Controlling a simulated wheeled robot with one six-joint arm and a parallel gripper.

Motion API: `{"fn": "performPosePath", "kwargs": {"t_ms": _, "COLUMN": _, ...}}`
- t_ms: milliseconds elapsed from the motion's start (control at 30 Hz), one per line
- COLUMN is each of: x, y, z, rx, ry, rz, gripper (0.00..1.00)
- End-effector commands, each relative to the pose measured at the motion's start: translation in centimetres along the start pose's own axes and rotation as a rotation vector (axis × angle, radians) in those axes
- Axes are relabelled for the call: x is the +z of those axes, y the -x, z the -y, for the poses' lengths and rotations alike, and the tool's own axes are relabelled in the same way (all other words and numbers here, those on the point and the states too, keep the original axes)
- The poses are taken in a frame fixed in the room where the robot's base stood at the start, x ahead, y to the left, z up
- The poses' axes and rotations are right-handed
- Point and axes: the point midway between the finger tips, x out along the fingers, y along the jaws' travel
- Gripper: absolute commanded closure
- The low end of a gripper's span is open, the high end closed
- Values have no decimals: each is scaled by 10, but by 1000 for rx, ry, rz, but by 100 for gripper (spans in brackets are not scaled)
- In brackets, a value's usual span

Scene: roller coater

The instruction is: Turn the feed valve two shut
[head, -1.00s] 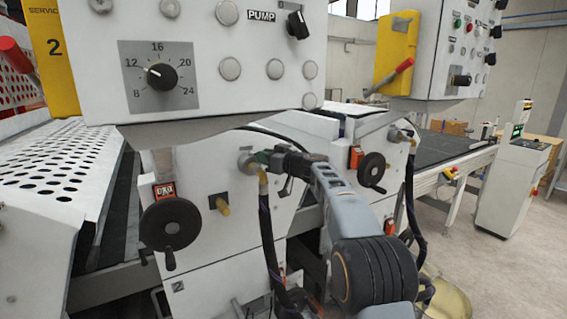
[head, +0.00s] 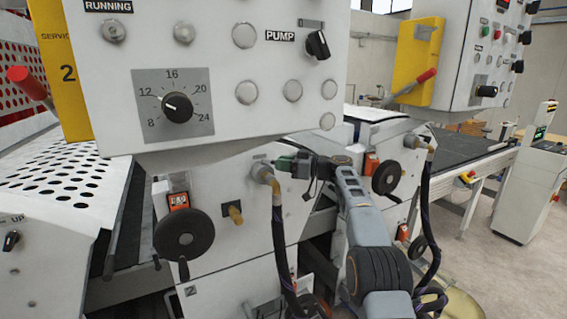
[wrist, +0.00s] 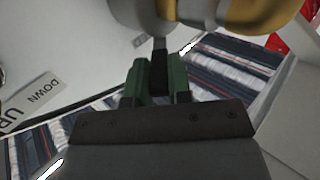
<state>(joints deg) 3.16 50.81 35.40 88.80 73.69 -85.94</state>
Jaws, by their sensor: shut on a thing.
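Feed valve two appears as a grey and brass fitting (head: 262,172) on the white front of machine 2 in the head view, with a dark hose hanging below it. In the wrist view the fitting's grey body and brass elbow (wrist: 250,16) fill the top. A narrow dark handle (wrist: 160,62) runs down from it between my green fingers. My gripper (head: 284,163) is at the right side of the fitting and also shows in the wrist view (wrist: 160,84), shut on the handle. The handle is too small and hidden in the head view to tell its angle.
A black handwheel (head: 184,234) is left of the valve, and another handwheel (head: 387,178) is right, behind my arm. The control box (head: 215,75) overhangs above. The dark hose (head: 281,240) hangs close below my gripper. A brass stub (head: 236,213) sticks out nearby.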

Motion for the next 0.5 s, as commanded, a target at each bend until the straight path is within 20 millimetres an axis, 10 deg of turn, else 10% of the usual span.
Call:
{"fn": "performPosePath", "kwargs": {"t_ms": 233, "x": -2, "y": -1, "z": 1, "rx": 0, "ry": 2, "rz": -5, "gripper": 100}}
{"fn": "performPosePath", "kwargs": {"t_ms": 267, "x": -2, "y": -1, "z": 1, "rx": 0, "ry": 2, "rz": -5, "gripper": 78}}
{"fn": "performPosePath", "kwargs": {"t_ms": 500, "x": -1, "y": 1, "z": 0, "rx": 2, "ry": 2, "rz": -3, "gripper": 55}}
